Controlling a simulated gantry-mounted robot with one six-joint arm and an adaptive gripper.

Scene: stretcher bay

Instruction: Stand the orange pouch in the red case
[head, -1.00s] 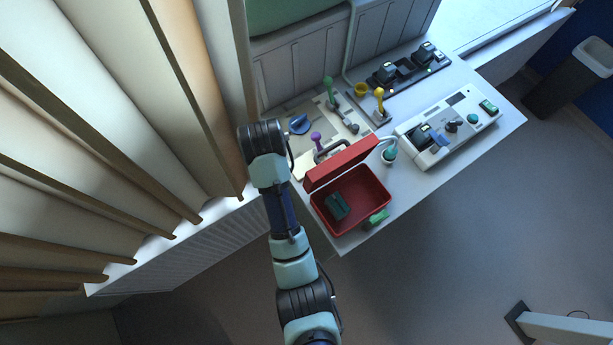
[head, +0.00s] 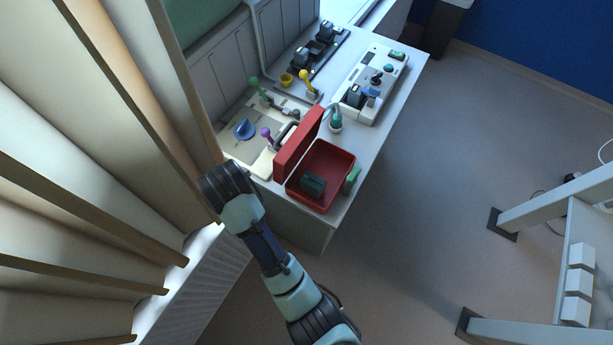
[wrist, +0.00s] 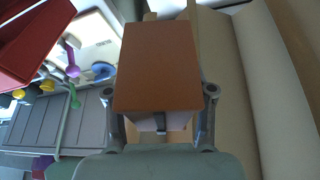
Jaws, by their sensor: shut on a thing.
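My gripper (wrist: 160,125) is shut on the orange pouch (wrist: 158,65), a box-like orange-brown block that fills the middle of the wrist view. The pouch and the gripper's fingers are hidden in the head view, behind my arm and near the curtain. The red case (head: 348,161) stands open on the counter, its lid (head: 299,143) tilted up on the left side. A dark green block (head: 312,185) lies inside it; the rest of its floor is bare. Part of the red case also shows at the upper left of the wrist view (wrist: 30,40). The pouch is apart from the case.
A light green item (head: 351,181) sits at the case's right side. Curtains (head: 110,120) hang close on the left.

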